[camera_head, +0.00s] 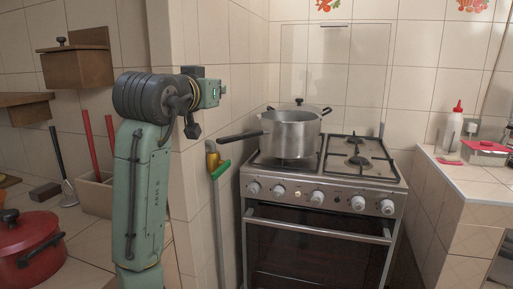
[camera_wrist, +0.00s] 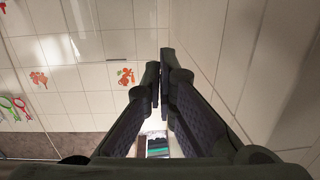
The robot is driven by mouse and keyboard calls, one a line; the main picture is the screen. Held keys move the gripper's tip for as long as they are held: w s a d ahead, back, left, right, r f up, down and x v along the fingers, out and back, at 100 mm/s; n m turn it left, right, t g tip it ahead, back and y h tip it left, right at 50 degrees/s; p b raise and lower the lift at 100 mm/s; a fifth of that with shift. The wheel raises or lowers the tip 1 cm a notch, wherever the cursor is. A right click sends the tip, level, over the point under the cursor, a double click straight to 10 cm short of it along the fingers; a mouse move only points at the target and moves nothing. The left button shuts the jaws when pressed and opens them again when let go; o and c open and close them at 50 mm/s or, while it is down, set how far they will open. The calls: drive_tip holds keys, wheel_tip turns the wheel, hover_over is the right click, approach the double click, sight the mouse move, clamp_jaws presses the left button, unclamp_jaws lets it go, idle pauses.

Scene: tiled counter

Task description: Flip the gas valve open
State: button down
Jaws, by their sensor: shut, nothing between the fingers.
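The gas valve (camera_head: 212,158) is a brass-yellow fitting on top of a vertical grey pipe, on the tiled wall to the left of the stove. I cannot make out the valve in the wrist view, which looks mostly at tiled wall.
A gas stove (camera_head: 315,200) stands right of the pipe. A tiled wall corner (camera_head: 190,190) is close to my arm. A red pot (camera_head: 28,240) stands at lower left.

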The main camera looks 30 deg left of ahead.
drive_tip(key=s+f+g+h+p, duration=0.1)
drive_tip(key=s+f+g+h, duration=0.1)
drive_tip(key=s+f+g, duration=0.3)
drive_tip(key=s+g, duration=0.1)
drive_tip(key=g, duration=0.2)
drive_tip(key=shift+f+h, duration=0.15)
drive_tip(key=shift+h, duration=0.25)
drive_tip(key=shift+w+a, duration=0.1)
drive_tip(key=p, duration=0.2)
hover_over(224, 165)
drive_tip(key=s, duration=0.3)
drive_tip(key=f, duration=0.7)
drive_tip(key=shift+s+d, duration=0.2)
drive_tip(key=shift+d, duration=0.1)
wheel_tip(224, 165, down, 2)
drive_tip(key=shift+f+p, duration=0.25)
drive_tip(key=shift+p, duration=0.15)
drive_tip(key=shift+f, duration=0.75)
drive_tip(key=shift+f, duration=0.1)
drive_tip(key=shift+s+d+f+t+b, duration=0.1)
drive_tip(key=shift+f+t+b, duration=0.25)
drive_tip(key=shift+b, duration=0.5)
